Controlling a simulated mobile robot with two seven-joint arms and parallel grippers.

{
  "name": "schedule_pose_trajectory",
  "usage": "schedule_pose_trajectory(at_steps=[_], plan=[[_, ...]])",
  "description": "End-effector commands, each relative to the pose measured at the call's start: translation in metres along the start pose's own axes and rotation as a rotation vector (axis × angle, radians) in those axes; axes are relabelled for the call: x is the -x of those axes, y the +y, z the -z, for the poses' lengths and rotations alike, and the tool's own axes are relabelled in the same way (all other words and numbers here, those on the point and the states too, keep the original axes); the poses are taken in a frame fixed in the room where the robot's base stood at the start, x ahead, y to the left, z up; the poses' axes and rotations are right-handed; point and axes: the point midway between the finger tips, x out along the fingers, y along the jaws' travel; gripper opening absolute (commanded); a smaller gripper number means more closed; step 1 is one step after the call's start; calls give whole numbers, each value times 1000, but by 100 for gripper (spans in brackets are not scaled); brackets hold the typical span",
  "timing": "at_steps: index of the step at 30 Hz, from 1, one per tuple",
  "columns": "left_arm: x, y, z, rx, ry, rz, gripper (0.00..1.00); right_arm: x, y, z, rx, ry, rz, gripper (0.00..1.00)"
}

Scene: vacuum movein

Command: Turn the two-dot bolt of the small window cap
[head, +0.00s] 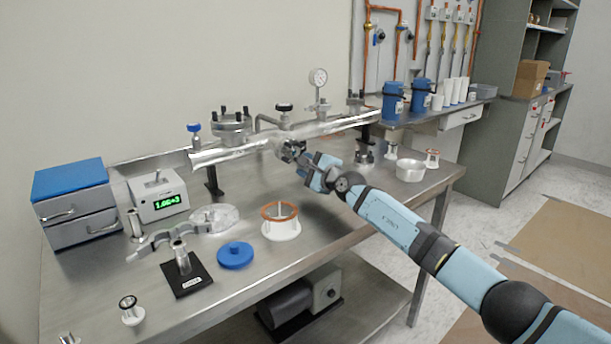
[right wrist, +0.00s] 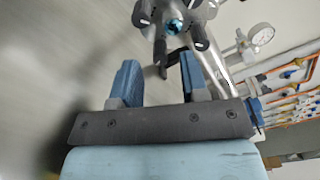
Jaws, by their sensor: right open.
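The small window cap (head: 290,148) is on the front of the steel tube, partly hidden by my right gripper. In the right wrist view the cap (right wrist: 176,24) shows a bluish centre and several dark bolts around it. I cannot make out dots on any bolt, so I cannot tell which is the two-dot one. My right gripper (head: 308,164) is in front of the cap. In the right wrist view its blue fingers (right wrist: 157,72) are open, with a dark bolt-like part (right wrist: 172,57) showing near the gap between them; contact cannot be told. My left gripper is not in view.
The steel tube (head: 235,153) runs across the bench, with a pressure gauge (head: 318,78) above it. A white flange with a copper ring (head: 281,226), a blue disc (head: 235,255) and a black-based stand (head: 187,281) are on the bench. Its front right top (head: 345,222) is clear.

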Motion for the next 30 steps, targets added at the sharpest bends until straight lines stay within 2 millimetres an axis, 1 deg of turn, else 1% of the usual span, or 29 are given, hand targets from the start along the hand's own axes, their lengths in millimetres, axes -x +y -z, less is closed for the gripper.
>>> schedule_pose_trajectory(at_steps=[1,2,13,14,15,17,18,19,26,30], plan=[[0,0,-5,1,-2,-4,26,-3,2,1,-1,0,1,41],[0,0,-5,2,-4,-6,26,-4,2,1,0,0,0,41],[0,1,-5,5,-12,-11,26,-7,-1,-1,-1,-1,-1,41],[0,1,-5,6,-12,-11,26,-7,-1,-1,-1,-1,-1,36],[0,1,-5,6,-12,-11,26,-7,-1,-1,-1,-1,-1,27],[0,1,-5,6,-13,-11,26,-7,-1,-1,0,-1,-1,13],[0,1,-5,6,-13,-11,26,-7,-1,-1,0,-1,-1,4],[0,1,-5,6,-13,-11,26,-7,-1,-1,0,-1,0,0],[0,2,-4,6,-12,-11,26,-7,-1,-1,-8,-1,0,0],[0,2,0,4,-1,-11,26,-7,-1,-1,-39,-1,-1,0]])
